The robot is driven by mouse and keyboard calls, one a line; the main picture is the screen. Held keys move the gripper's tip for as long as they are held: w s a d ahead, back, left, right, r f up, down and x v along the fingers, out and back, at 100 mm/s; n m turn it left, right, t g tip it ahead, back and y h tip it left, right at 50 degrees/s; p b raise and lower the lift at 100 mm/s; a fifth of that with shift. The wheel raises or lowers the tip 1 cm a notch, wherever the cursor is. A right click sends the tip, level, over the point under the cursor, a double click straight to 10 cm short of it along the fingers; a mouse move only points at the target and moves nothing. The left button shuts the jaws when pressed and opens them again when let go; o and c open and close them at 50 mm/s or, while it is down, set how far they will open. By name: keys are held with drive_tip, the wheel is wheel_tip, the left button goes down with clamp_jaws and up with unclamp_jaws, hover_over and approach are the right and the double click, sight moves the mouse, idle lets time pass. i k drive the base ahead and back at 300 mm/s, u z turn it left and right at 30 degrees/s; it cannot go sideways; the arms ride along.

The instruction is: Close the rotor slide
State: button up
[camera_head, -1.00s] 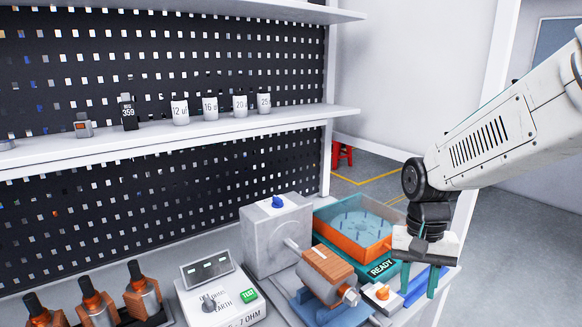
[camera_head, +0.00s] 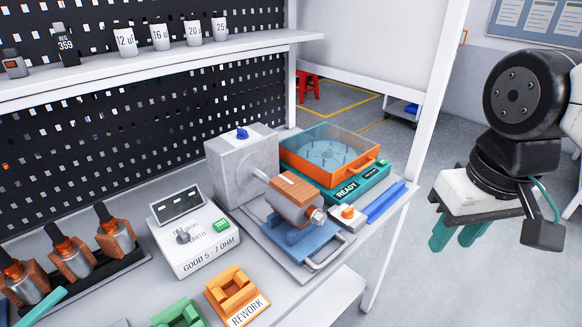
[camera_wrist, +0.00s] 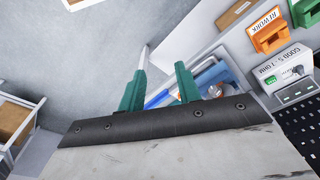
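The rotor slide is a blue carriage (camera_head: 283,238) on a pale base with a metal bar handle (camera_head: 327,255) at its front. A rotor (camera_head: 292,198) with a copper-coloured block sits above it, on a shaft leading to a grey housing (camera_head: 243,165). My gripper (camera_head: 457,236) is right of the bench's end, above the floor, apart from the slide. Its two teal fingers are spread with nothing between them. In the wrist view my gripper (camera_wrist: 160,80) partly hides the blue parts of the bench.
An orange-rimmed clear box on a teal READY base (camera_head: 340,183) stands behind the slide. An orange button (camera_head: 348,212) and a blue bar (camera_head: 385,202) are right of it. A tester (camera_head: 193,238) and REWORK holder (camera_head: 237,295) are left. A white post (camera_head: 405,200) rises at the bench's right.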

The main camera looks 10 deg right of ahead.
sight(293, 200)
drive_tip(key=z, duration=1.25)
drive_tip(key=k, duration=0.75)
drive_tip(key=u, duration=1.2)
